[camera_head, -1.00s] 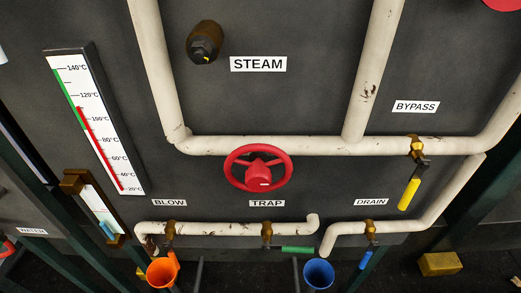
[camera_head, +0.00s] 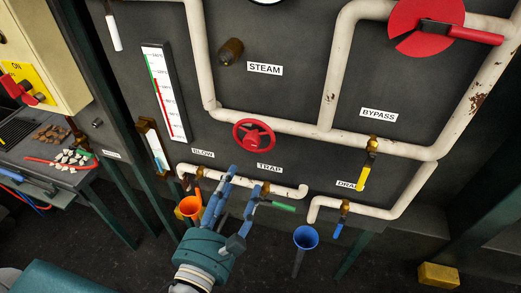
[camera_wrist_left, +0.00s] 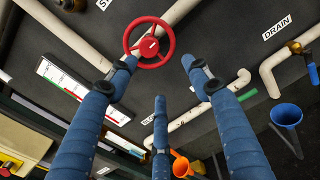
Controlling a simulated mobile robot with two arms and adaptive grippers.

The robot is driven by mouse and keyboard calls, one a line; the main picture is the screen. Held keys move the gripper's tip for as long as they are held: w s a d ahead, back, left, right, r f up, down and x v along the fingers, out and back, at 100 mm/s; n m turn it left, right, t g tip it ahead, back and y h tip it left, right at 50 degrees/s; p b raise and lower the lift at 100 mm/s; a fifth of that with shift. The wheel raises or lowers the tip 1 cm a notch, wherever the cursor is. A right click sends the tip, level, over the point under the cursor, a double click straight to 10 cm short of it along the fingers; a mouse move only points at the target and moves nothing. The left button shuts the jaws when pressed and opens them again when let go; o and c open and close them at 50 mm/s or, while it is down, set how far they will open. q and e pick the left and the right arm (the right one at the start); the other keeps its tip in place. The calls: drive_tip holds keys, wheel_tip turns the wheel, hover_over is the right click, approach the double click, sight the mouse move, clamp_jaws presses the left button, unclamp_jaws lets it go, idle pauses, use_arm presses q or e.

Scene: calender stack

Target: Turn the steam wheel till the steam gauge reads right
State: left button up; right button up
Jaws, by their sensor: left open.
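The red steam wheel (camera_head: 254,136) sits on the white pipe below the STEAM label (camera_head: 265,69). In the left wrist view the wheel (camera_wrist_left: 150,44) shows just beyond my fingertips. My left gripper (camera_head: 238,185), with blue fingers, is open and empty, below the wheel and apart from it, in front of the lower pipe. It also shows spread open in the left wrist view (camera_wrist_left: 160,75). A round white dial (camera_head: 268,2) is cut off at the top edge, so its reading is hidden. A tall thermometer scale (camera_head: 164,95) with red and green bars is left of the wheel.
Lower pipes carry small valves with a green handle (camera_head: 278,206) and a blue handle (camera_head: 338,230). An orange funnel (camera_head: 189,208) and a blue funnel (camera_head: 305,238) stand below.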

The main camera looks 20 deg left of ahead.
use_arm(q)
wheel_tip(320, 180, up, 2)
drive_tip(key=p, duration=0.2)
approach(250, 143)
drive_tip(key=w, duration=0.2)
drive_tip(key=shift+m, duration=0.3)
drive_tip(key=w+p, duration=0.1)
drive_tip(key=w, duration=0.2)
drive_tip(key=w+p, duration=0.1)
drive_tip(key=w, duration=0.2)
drive_tip(key=shift+d+f, duration=0.1)
drive_tip(key=shift+d, duration=0.05)
drive_tip(key=shift+w+f+p, duration=0.15)
drive_tip(key=shift+w+p, duration=0.15)
drive_tip(key=shift+w, duration=0.15)
use_arm(e)
drive_tip(key=r, duration=0.5)
drive_tip(key=shift+w, duration=0.2)
use_arm(q)
drive_tip(key=c, duration=1.2)
use_arm(e)
drive_tip(key=shift+a, duration=0.1)
